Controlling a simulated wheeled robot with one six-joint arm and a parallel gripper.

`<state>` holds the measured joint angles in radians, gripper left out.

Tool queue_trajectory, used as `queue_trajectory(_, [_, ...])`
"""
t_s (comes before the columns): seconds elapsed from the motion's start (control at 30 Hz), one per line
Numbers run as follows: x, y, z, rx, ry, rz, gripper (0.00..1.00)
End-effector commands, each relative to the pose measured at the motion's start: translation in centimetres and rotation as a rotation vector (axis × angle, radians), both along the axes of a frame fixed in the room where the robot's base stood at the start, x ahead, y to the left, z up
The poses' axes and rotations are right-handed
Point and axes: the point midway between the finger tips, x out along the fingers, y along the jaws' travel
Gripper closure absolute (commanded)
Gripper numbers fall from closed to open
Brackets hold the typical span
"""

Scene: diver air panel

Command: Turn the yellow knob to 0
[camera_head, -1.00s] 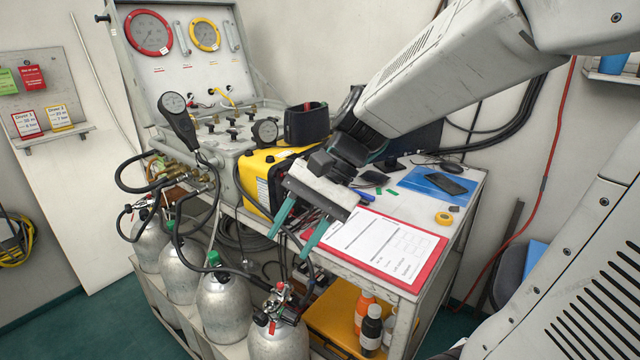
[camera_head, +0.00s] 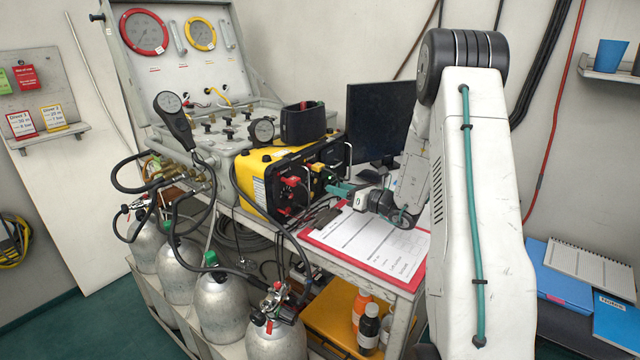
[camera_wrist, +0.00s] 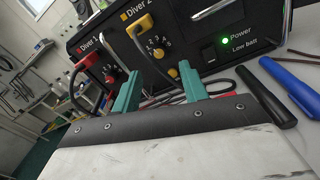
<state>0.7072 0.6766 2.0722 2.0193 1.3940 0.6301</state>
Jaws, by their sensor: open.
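The yellow box (camera_head: 262,158) with a black front panel stands on the cart. In the wrist view, the yellow knob (camera_wrist: 157,53) sits on that panel below the "Diver 2" label, among printed numbers. Its exact setting is too small to read. My gripper (camera_wrist: 160,71) is open, its teal fingers pointing at the panel on either side of the knob in the picture, with no visible contact. In the head view, my gripper (camera_head: 338,190) is at the right part of the panel, and the knob cannot be made out there.
A yellow plug (camera_wrist: 139,27) is above the knob, and a red plug (camera_wrist: 87,61) and red knob (camera_wrist: 110,74) are to its left. A green power light (camera_wrist: 225,42) glows at right. A black pen (camera_wrist: 265,100) and blue pen (camera_wrist: 290,85) lie nearby. A clipboard (camera_head: 420,270) lies on the cart.

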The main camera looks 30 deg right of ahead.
Motion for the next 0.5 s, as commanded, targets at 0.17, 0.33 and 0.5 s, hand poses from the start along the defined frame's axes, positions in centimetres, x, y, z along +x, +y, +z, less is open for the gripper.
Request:
queue_trajectory(0.17, [2.5, 1.2, 0.0, -0.001, 0.000, 0.003, 0.56])
queue_trajectory(0.33, [5.0, 2.2, 0.0, -0.002, 0.000, 0.004, 0.56])
queue_trajectory(0.5, [6.3, 2.7, 0.0, -0.001, 0.001, 0.003, 0.56])
